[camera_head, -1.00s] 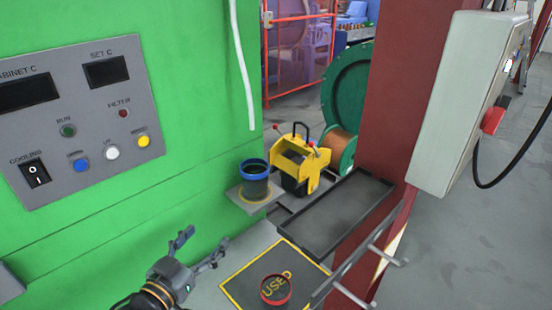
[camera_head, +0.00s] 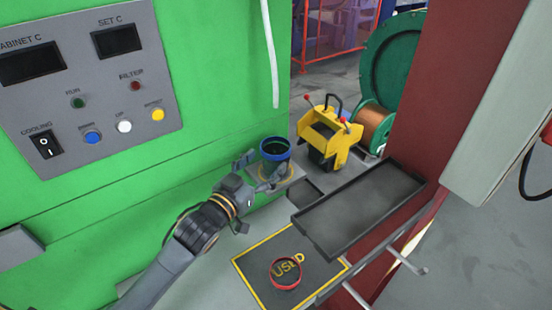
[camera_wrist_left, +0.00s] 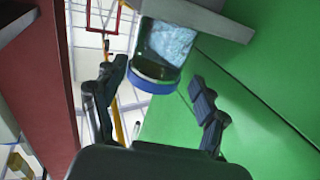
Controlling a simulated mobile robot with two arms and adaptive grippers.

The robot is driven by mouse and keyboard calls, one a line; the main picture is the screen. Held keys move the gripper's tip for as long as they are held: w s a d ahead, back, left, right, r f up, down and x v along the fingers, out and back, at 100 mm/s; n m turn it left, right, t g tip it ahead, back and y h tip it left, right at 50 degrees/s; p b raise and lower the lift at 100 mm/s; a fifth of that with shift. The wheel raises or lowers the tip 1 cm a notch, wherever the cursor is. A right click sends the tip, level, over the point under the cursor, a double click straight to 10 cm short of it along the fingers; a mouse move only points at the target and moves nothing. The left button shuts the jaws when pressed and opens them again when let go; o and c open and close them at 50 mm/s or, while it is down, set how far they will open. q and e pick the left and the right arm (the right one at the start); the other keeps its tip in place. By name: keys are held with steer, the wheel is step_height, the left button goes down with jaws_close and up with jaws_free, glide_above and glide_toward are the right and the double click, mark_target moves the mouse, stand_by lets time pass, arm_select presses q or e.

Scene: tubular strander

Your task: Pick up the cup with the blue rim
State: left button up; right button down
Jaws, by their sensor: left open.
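The cup with the blue rim (camera_head: 275,150) is dark and stands upright on a small grey ledge (camera_head: 292,178) beside the green cabinet. My left gripper (camera_head: 257,172) is open at the near side of the cup, with its fingers reaching toward it. In the left wrist view the cup (camera_wrist_left: 164,52) is ahead, between the spread fingertips of the left gripper (camera_wrist_left: 160,84), with its blue rim toward me. No grip on the cup shows. My right gripper is not in view.
A red-rimmed cup (camera_head: 286,273) stands on a dark yellow-edged mat (camera_head: 262,256) marked USED. An empty black tray (camera_head: 358,208) lies to the right. A yellow device (camera_head: 328,138) stands behind the ledge. The green cabinet (camera_head: 215,100) rises close on the left.

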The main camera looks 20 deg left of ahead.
mark_target(282, 148)
arm_select(q)
steer(key=p+x, duration=0.1)
steer(key=x, duration=0.3)
steer(key=shift+w+d+f+p, duration=0.15)
steer(key=shift+w+d+p, duration=0.05)
steer(key=shift+d+p, duration=0.1)
steer(key=shift+w+f, duration=0.1)
steer(key=shift+w, duration=0.1)
steer(key=shift+s, duration=0.1)
steer(key=shift+c, duration=0.8)
steer(key=c, duration=1)
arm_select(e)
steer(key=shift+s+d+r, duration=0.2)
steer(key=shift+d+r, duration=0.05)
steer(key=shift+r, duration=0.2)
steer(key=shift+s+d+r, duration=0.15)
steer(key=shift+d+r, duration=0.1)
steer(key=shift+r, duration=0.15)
